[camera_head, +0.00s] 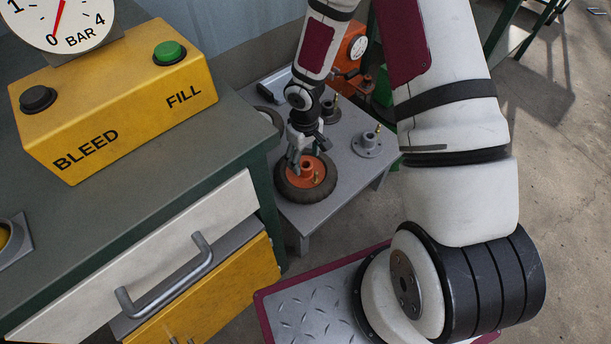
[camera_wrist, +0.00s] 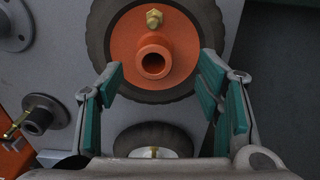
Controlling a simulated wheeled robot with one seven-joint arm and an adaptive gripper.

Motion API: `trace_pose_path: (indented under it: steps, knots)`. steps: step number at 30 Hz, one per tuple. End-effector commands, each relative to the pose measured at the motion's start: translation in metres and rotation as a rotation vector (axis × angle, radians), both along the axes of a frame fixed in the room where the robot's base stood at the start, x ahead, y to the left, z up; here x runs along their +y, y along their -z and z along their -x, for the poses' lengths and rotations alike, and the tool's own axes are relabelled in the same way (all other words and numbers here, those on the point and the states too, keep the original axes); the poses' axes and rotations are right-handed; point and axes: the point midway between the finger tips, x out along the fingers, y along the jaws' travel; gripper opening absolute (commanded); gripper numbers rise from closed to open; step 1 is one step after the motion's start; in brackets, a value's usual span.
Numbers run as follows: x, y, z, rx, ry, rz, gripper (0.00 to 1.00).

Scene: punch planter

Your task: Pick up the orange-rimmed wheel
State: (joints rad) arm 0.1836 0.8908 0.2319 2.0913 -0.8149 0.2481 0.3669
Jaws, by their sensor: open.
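The orange-rimmed wheel (camera_head: 291,183) lies flat on a low grey table, with a dark tyre and a raised orange hub. In the wrist view its orange rim (camera_wrist: 180,60) fills the upper middle, with a brass fitting on the rim above the hub opening. My gripper (camera_head: 299,160) is above the wheel in the head view, close to the hub. In the wrist view my gripper (camera_wrist: 160,80) is open, its teal-padded fingers to the left and right of the hub and apart from it. The exact height of the fingertips over the wheel cannot be told.
A second dark wheel with a pale centre (camera_wrist: 155,140) lies beside it, partly hidden by my gripper. Grey flanged hubs (camera_head: 367,144) stand on the low table (camera_head: 345,185). A green cabinet with a yellow BLEED/FILL box (camera_head: 115,110) stands at the left.

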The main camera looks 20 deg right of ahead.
Motion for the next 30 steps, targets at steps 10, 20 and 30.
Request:
trace_pose_path:
  steps: [10,20,30]
  knots:
    - [-0.004,0.043,-0.006,0.002,0.0,0.0,0.59]
    - [-0.005,0.05,-0.007,0.0,0.001,0.0,0.57]
    - [-0.005,0.05,-0.006,0.001,0.001,0.0,0.0]
